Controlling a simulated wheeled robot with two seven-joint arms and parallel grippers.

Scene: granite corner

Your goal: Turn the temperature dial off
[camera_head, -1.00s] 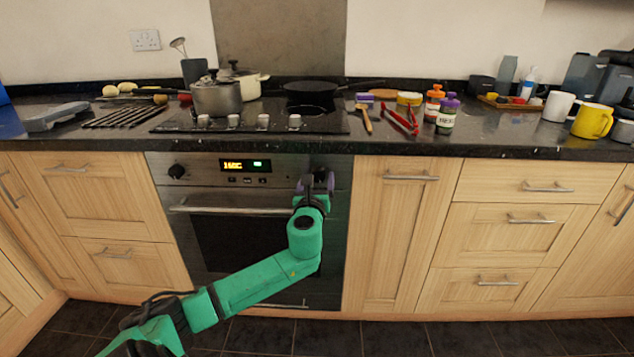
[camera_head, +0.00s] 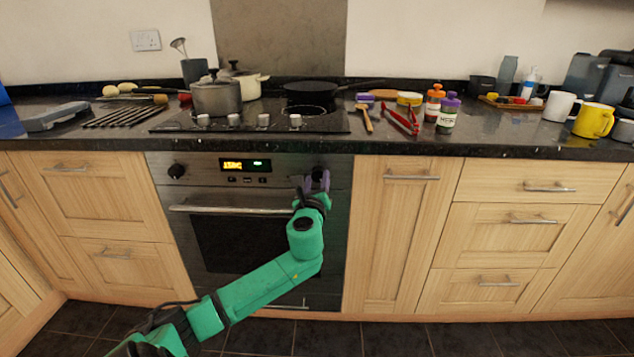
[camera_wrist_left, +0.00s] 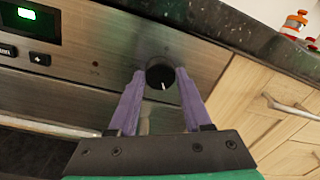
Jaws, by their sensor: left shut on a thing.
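The temperature dial (camera_head: 319,172) is a round black knob at the right end of the oven's control panel. It also shows in the left wrist view (camera_wrist_left: 160,76), with a light pointer mark on its lower part. My left gripper (camera_head: 317,181) reaches it from the front and is shut on it, with one purple finger on each side. The fingers hide the dial's sides. The oven display (camera_head: 245,165) shows lit yellow digits, too blurred to read surely, and a green sign. My right gripper is not in view.
A second black dial (camera_head: 176,171) sits at the panel's left end. The oven door handle (camera_head: 230,210) runs below the panel. The dark worktop edge (camera_head: 400,148) overhangs above. Drawers and cupboards flank the oven. The floor in front looks clear.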

